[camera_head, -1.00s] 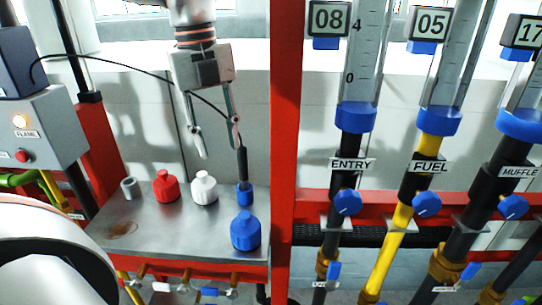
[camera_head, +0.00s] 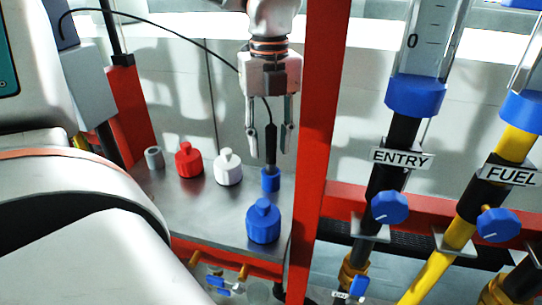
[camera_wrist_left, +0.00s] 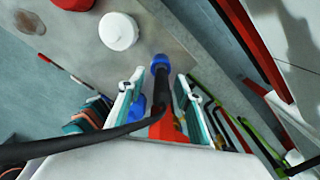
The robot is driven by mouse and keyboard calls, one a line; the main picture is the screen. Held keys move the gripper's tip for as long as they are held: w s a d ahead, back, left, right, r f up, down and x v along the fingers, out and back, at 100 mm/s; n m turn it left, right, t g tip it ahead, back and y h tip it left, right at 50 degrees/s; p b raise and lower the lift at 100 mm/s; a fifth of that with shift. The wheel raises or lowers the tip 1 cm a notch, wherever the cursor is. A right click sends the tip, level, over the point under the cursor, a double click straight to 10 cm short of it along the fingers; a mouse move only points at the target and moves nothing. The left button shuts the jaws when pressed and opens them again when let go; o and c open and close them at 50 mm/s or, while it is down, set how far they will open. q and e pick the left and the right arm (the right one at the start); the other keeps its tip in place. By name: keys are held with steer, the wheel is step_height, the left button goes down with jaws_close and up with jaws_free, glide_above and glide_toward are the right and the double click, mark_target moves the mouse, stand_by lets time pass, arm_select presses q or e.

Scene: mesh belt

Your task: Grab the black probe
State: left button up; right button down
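The black probe (camera_head: 270,146) stands upright in a blue holder (camera_head: 270,180) on the metal shelf, with a black cable leading from its top. My left gripper (camera_head: 269,152) is open and points down, with one finger on each side of the probe. In the left wrist view the probe (camera_wrist_left: 161,86) runs between the two open fingers (camera_wrist_left: 158,92), apart from both, with its tip in the blue holder (camera_wrist_left: 160,62). My right gripper is not in view.
A blue bottle (camera_head: 263,222) stands in front of the holder. A white bottle (camera_head: 228,168), a red bottle (camera_head: 189,161) and a grey cup (camera_head: 154,158) stand to the left. A red post (camera_head: 317,130) rises close on the right.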

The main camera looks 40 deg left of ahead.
mark_target(271, 154)
arm_select(q)
step_height(271, 154, down, 4)
steer(key=shift+w+r, duration=0.1)
steer(key=shift+r, duration=0.1)
jaws_close()
steer(key=shift+r, duration=0.15)
